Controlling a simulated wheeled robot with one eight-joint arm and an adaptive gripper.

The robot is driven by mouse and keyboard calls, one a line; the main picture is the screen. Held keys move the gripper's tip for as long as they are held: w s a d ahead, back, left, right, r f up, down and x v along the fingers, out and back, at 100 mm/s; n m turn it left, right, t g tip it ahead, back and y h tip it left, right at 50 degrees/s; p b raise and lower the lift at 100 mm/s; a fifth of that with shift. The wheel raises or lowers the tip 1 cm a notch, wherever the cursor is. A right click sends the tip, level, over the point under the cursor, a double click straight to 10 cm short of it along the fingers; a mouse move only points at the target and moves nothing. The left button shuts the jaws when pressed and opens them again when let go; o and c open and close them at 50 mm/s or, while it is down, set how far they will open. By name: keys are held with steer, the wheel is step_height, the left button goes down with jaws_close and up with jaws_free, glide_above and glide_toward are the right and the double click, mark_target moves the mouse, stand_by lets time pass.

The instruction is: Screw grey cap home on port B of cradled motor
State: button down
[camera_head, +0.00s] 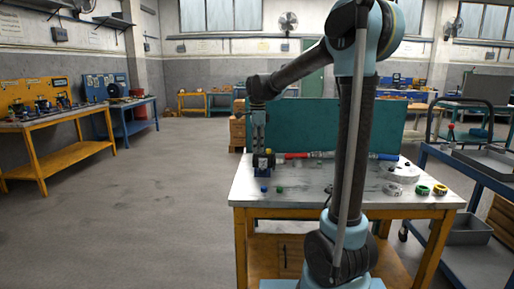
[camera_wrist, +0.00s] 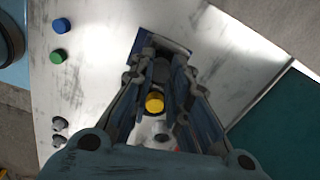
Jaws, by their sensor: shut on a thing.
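My gripper (camera_head: 259,147) points down over the motor (camera_head: 264,165) at the table's left end. In the wrist view my gripper (camera_wrist: 161,72) has its fingers shut on a round grey cap (camera_wrist: 161,69). A yellow cap (camera_wrist: 154,103) shows between the fingers, nearer the palm side of the picture. A dark blue cradle edge (camera_wrist: 174,44) shows just beyond the fingertips. The fingers cover most of the motor, and port B under the grey cap is hidden. I cannot tell how far the cap sits on its port.
A blue cap (camera_wrist: 61,25) and a green cap (camera_wrist: 57,56) lie loose on the metal table (camera_head: 310,190). Small metal fittings (camera_wrist: 59,132) lie nearby. A green panel (camera_head: 300,118) stands behind.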

steer(key=m, duration=0.4)
steer(key=c, duration=1.7)
jaws_free()
steer(key=n, duration=1)
